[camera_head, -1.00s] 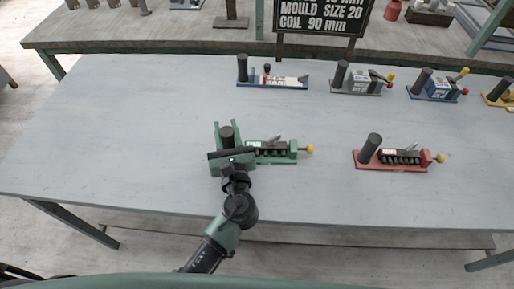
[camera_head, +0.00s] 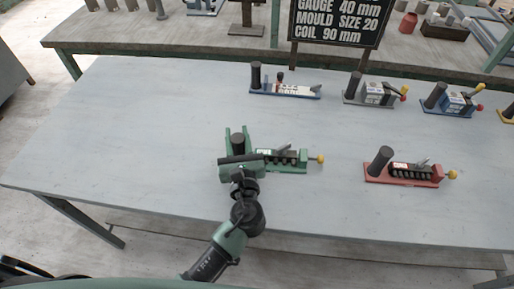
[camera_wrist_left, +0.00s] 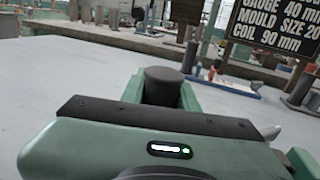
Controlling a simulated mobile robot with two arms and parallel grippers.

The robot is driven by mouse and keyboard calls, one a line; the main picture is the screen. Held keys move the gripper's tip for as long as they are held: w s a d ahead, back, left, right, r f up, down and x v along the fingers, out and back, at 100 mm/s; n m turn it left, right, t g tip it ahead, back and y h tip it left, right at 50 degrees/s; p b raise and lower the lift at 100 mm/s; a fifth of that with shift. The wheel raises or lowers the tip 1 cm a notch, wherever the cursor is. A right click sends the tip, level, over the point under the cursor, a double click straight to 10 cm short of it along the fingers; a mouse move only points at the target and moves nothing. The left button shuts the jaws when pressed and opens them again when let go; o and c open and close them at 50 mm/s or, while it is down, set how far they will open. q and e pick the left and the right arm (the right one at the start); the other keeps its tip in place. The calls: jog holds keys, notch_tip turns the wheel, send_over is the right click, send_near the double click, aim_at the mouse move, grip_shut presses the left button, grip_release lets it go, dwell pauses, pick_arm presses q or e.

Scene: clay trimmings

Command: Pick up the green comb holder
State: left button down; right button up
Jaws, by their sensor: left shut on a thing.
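The green comb holder (camera_head: 294,160) is near the middle of the table, with a black upright handle at its left end, a dark comb block and a yellow knob at its right end. My left gripper (camera_head: 237,142) is shut around the black handle, one green finger on each side. In the left wrist view the handle (camera_wrist_left: 162,85) stands between the fingers, and my gripper body hides most of the base. I cannot tell whether the base touches the table. My right gripper is not in view.
A red holder (camera_head: 402,176) lies to the right on the grey table (camera_head: 130,130). White-and-blue (camera_head: 286,91), grey (camera_head: 370,97) and blue (camera_head: 452,107) holders stand along the back edge. A black sign (camera_head: 338,22) rises behind. The table's left part is clear.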

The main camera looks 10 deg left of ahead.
pick_arm(q)
jog(key=shift+r, duration=0.15)
notch_tip(320, 180, up, 19)
jog(key=p, duration=0.4)
jog(key=shift+f+b, duration=4.35)
jog(key=shift+f, duration=3.95)
jog(key=shift+f+b, duration=0.65)
jog(key=shift+f, duration=0.5)
